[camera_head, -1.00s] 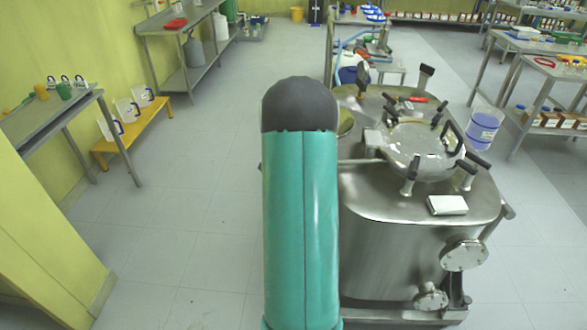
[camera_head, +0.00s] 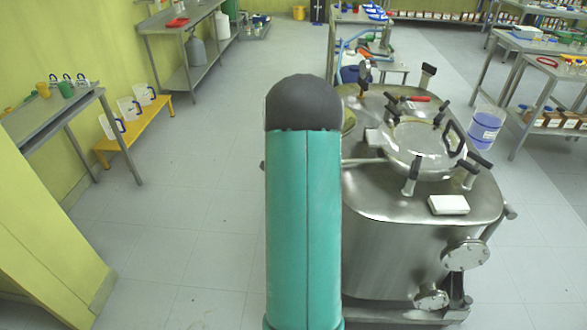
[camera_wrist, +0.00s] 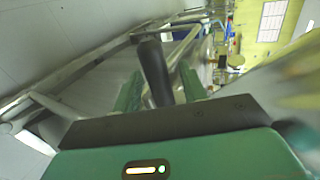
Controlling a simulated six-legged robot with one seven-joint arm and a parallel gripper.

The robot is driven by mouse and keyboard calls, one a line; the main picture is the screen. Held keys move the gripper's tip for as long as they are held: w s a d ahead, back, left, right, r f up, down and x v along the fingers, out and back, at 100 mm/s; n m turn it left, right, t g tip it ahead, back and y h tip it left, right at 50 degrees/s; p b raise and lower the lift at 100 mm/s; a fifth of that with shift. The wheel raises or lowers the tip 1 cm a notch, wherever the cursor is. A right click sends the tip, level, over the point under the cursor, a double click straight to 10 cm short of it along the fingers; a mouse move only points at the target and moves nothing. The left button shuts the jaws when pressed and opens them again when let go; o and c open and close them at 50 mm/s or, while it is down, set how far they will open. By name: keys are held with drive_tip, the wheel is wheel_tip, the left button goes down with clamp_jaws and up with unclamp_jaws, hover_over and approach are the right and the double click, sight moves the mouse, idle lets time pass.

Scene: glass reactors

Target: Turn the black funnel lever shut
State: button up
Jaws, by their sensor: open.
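In the wrist view, a black lever handle (camera_wrist: 154,72) stands upright in the picture, in the gap between the two green fingers of my gripper (camera_wrist: 161,82). The fingers are apart, one on each side of the handle, and I see no clear grip on it. In the head view my gripper is hidden by my own green arm, and I cannot pick out this lever there.
A steel reactor vessel (camera_head: 395,245) stands right of my arm, with a round glass lid (camera_head: 420,150), black-handled clamps and a white box (camera_head: 449,205) on top. A yellow bench (camera_head: 135,133) and a metal table (camera_head: 45,112) are at left. Floor between is clear.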

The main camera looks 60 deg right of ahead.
drive_tip(key=v, duration=1.3)
drive_tip(key=shift+a, duration=0.2)
drive_tip(key=shift+r, duration=0.1)
drive_tip(key=w+a+r+n+t+y, duration=0.1)
drive_tip(key=w+a+r+n+y, duration=0.15)
drive_tip(key=a+n, duration=0.4)
drive_tip(key=w+a+r+n+t+y, duration=0.15)
drive_tip(key=w+a+r+n, duration=0.25)
drive_tip(key=a, duration=0.5)
drive_tip(key=w+a+r+n+y, duration=0.3)
drive_tip(key=w+a+n, duration=0.15)
drive_tip(key=a, duration=0.35)
drive_tip(key=s+a+r+n+g+y, duration=0.1)
drive_tip(key=s+a+r+n+y, duration=0.1)
drive_tip(key=s+a+n, duration=0.4)
drive_tip(key=s+a+r+n+g+y, duration=0.1)
drive_tip(key=s+a+r+n, duration=0.3)
drive_tip(key=a, duration=1)
drive_tip(key=s+n+y, duration=0.1)
drive_tip(key=s+n, duration=0.2)
drive_tip(key=n, duration=0.2)
drive_tip(key=shift+r+n+g, duration=0.25)
drive_tip(key=shift+n+g, duration=0.1)
drive_tip(key=shift+n, duration=0.05)
drive_tip(key=shift+c, duration=0.6)
